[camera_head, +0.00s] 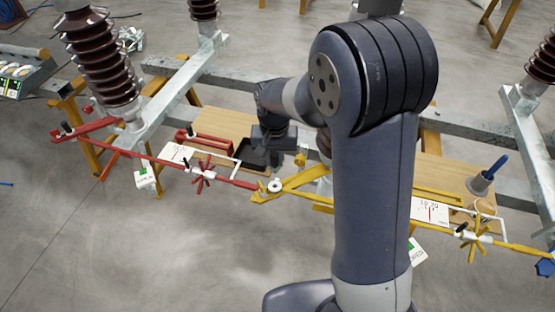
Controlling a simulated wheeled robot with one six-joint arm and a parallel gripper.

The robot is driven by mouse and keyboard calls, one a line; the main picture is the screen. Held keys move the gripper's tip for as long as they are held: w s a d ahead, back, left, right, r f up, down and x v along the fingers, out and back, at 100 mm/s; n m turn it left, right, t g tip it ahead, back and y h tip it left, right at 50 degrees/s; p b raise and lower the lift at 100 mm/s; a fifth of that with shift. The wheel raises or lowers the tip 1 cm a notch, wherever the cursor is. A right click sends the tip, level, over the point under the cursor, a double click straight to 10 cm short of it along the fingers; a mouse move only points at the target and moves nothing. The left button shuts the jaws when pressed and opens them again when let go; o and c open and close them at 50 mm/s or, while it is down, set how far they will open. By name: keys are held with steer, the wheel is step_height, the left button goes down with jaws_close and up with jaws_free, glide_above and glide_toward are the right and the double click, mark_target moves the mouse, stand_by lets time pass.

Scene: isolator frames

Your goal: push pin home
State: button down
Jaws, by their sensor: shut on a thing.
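My gripper (278,138) is a dark shape at the end of my arm, pointing down over the wooden board, just beyond the place where a red bar and a yellow bar meet. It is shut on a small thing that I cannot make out. A white ring-shaped part (274,186) sits at that meeting place, apart from my gripper in the picture. Black-topped pins show on the red bar at the left (66,129) and on the yellow bar at the right (462,229). I cannot tell which pin is meant or how deep either sits.
A black tray (257,154) and a red handled part (204,142) lie on the wooden board (222,122). Brown insulators (100,58) rise from the steel frame. A grey cup (481,183) with a blue-handled tool stands right. The floor at lower left is clear.

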mark_target(275, 171)
steer(key=shift+f+b, duration=2.2)
steer(key=shift+f, duration=0.7)
steer(key=shift+f+b, duration=1.65)
steer(key=shift+f, duration=0.45)
steer(key=c, duration=1.2)
jaws_free()
step_height(275, 171, up, 11)
steer(key=shift+f+b, duration=0.1)
steer(key=shift+b, duration=0.2)
